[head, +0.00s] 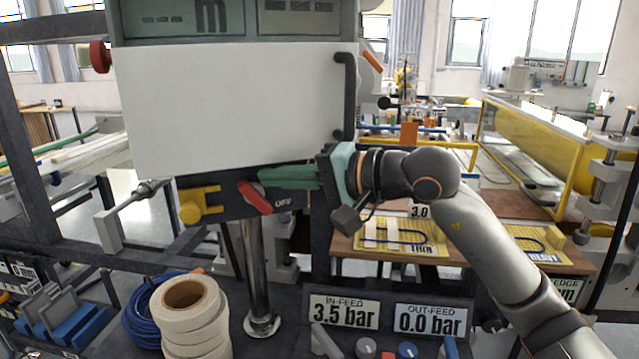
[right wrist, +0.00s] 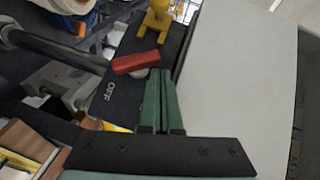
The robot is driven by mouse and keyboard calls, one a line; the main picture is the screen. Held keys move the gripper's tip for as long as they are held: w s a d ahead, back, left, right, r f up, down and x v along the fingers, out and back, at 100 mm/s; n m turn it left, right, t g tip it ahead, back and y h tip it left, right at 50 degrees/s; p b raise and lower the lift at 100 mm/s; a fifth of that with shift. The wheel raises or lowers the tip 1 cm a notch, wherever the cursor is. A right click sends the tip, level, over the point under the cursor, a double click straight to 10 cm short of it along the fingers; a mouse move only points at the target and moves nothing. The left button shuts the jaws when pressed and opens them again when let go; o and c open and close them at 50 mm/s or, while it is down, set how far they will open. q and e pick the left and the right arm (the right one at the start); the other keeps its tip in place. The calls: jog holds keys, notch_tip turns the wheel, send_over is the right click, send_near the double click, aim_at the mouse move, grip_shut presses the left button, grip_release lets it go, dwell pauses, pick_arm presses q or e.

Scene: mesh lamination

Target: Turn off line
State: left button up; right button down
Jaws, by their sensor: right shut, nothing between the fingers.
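A red lever (head: 255,197) is on the dark panel under the large white board. It slants, and its lower right end is beside the white OFF lettering (head: 283,203). In the right wrist view the red lever (right wrist: 136,64) lies just beyond the fingertips, with OFF (right wrist: 109,91) below it. My right gripper (head: 264,175) is shut and empty, its green fingers reaching left just above the lever. Its fingers also show in the right wrist view (right wrist: 159,78); I cannot tell whether they touch the lever. My left gripper is not in view.
The white board (head: 235,105) hangs close above the fingers. A yellow handle (head: 200,205) sits left of the lever. A metal post (head: 257,275) and white tape rolls (head: 190,310) stand below. Pressure signs (head: 344,312) are on the lower console.

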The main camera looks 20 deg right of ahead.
jog(key=b+v, duration=0.3)
jog(key=v, duration=0.8)
